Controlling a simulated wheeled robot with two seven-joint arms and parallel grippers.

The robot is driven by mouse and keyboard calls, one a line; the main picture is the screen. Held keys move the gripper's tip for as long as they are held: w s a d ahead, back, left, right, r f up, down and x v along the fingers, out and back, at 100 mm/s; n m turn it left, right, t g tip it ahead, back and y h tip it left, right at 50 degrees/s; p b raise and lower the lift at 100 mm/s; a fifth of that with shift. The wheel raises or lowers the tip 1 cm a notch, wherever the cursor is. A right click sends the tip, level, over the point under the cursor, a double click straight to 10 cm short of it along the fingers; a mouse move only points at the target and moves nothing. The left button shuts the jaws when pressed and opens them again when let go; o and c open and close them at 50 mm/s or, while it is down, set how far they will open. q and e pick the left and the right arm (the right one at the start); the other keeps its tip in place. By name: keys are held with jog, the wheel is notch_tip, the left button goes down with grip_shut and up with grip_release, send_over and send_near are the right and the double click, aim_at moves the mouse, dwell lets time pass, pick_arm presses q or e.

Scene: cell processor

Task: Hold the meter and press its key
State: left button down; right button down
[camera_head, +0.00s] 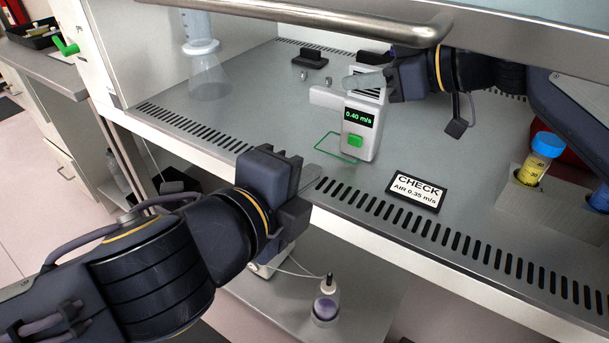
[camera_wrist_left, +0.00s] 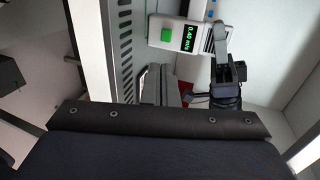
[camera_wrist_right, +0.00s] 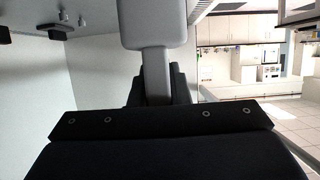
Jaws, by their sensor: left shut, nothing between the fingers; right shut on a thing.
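The white meter (camera_head: 357,145) stands upright inside the cabinet, with a green reading of 0.40 m/s on its dark display and a green key (camera_head: 355,141) below it. It also shows in the left wrist view (camera_wrist_left: 153,30), with its key (camera_wrist_left: 166,35). My right gripper (camera_head: 378,82) is shut on the meter near its vented top; in the right wrist view the meter (camera_wrist_right: 153,25) extends out from the fingers. My left gripper (camera_head: 303,183) is shut and empty, in front of the cabinet's front edge, lower and to the left of the meter, apart from the key.
A sign (camera_head: 416,191) reading CHECK AIR 0.35 m/s lies right of the meter. A rack (camera_head: 548,205) with a blue-capped tube (camera_head: 538,160) is at the right. A metal bar (camera_head: 330,22) crosses above the opening. A green outline (camera_head: 335,151) marks the floor.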

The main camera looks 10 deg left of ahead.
dwell(0.4)
pick_arm(q)
jog(key=v, duration=1.2)
jog(key=shift+d, duration=0.1)
dwell(0.4)
pick_arm(e)
grip_release()
dwell(0.6)
dwell(0.3)
pick_arm(q)
jog(key=shift+f, duration=0.1)
pick_arm(e)
jog(key=shift+d, duration=0.15)
jog(key=shift+s+d+b, duration=0.25)
jog(key=shift+d+b, duration=0.1)
jog(key=shift+d, duration=0.15)
jog(key=shift+s+d+b, duration=0.2)
jog(key=shift+d+b, duration=0.1)
jog(key=shift+d, duration=0.2)
pick_arm(q)
jog(key=shift+f+b, duration=1.05)
jog(key=shift+f, duration=0.45)
pick_arm(e)
jog(key=shift+s+d, duration=0.35)
jog(key=shift+d, duration=0.5)
jog(key=shift+s+d, duration=0.4)
jog(key=shift+d, duration=0.45)
jog(key=shift+s+d, duration=0.35)
jog(key=shift+d, duration=0.5)
